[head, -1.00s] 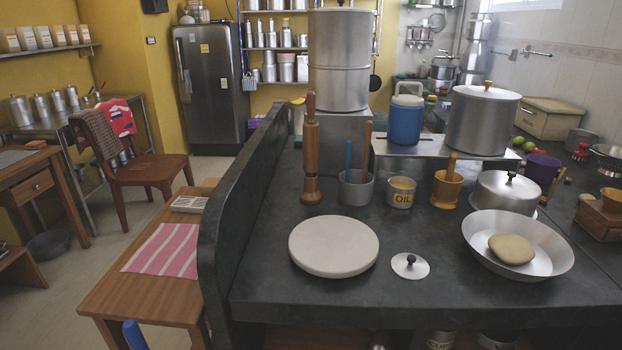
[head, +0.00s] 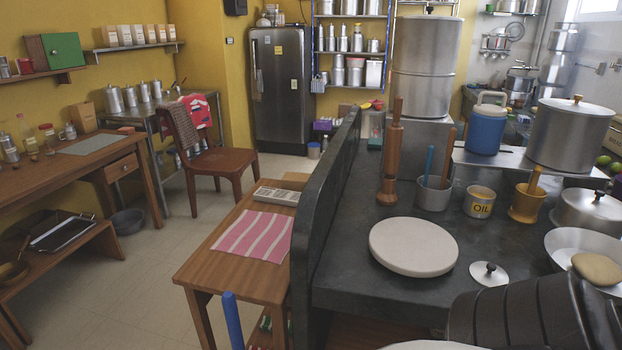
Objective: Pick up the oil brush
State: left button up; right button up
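A grey metal cup (head: 433,196) stands on the dark counter. A blue handle (head: 429,163) and a wooden handle (head: 447,158) stick up out of it; their lower ends are hidden inside. I cannot tell which of the two is the oil brush. A small tin marked OIL (head: 479,203) stands just right of the cup. Neither of my grippers shows. A dark arm link of mine covers the lower right corner.
The wooden pestle-like post (head: 391,160) stands left of the cup. A pale round board (head: 413,246) and a knobbed lid (head: 489,273) lie in front. A brass mortar (head: 527,202) stands right. A raised dark edge (head: 328,200) bounds the counter's left.

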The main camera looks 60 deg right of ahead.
aim_at(430, 149)
jog(key=u, duration=0.5)
jog(key=k, duration=1.15)
jog(key=z, duration=1.15)
